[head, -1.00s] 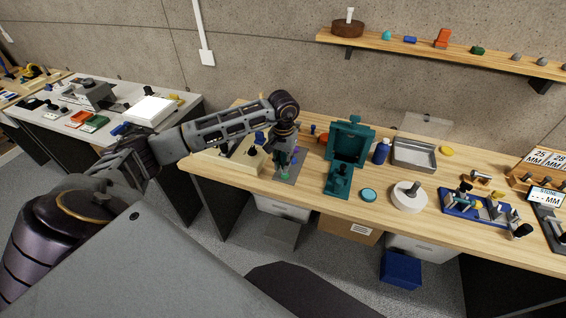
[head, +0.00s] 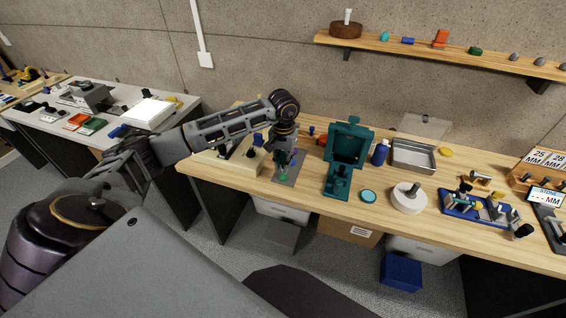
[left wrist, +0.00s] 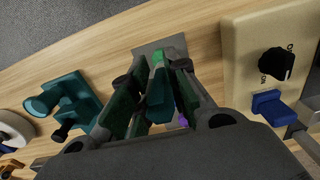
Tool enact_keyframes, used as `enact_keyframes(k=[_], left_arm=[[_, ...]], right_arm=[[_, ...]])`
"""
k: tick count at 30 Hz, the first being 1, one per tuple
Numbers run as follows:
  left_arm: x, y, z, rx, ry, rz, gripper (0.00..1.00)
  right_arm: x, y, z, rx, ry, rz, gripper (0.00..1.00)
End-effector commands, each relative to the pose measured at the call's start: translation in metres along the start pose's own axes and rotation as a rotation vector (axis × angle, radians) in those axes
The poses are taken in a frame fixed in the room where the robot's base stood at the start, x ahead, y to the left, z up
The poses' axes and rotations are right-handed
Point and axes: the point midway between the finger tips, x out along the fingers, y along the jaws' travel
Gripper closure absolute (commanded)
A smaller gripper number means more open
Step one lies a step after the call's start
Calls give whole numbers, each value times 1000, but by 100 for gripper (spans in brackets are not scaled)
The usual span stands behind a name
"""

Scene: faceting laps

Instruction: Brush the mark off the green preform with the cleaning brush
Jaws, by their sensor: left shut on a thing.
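My left gripper (head: 285,168) points down over a grey mat (head: 290,178) near the bench's front left. In the left wrist view its fingers (left wrist: 155,90) are closed around a dark teal handle (left wrist: 160,98), which looks like the cleaning brush. A bright green piece (left wrist: 158,57), which looks like the green preform, shows at the far end of the handle over the mat. It also shows small below the gripper in the head view (head: 284,177). I cannot tell whether brush and preform touch. The mark cannot be made out. My right gripper is out of view.
A purple piece (left wrist: 183,120) lies close beside the fingers. A cream box with a black knob (left wrist: 240,60) stands next to the mat. A teal open case (head: 346,148), a blue bottle (head: 381,152) and a white round lap (head: 404,203) stand to the right.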

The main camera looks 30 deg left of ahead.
Motion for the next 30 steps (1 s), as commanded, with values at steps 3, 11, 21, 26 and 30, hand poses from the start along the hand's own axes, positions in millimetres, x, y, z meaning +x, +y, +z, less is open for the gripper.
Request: enact_keyframes(k=[3,11,21,26,30], left_arm=[[1,0,0,0,-1,-1,100],[1,-1,3,-1,-2,-2,100],[0,-1,9,0,-1,-1,100],[0,-1,11,0,-1,-1,100],[-1,-1,12,0,-1,-1,100]], right_arm=[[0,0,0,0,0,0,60],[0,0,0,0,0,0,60],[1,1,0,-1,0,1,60],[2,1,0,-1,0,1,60],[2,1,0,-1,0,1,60]])
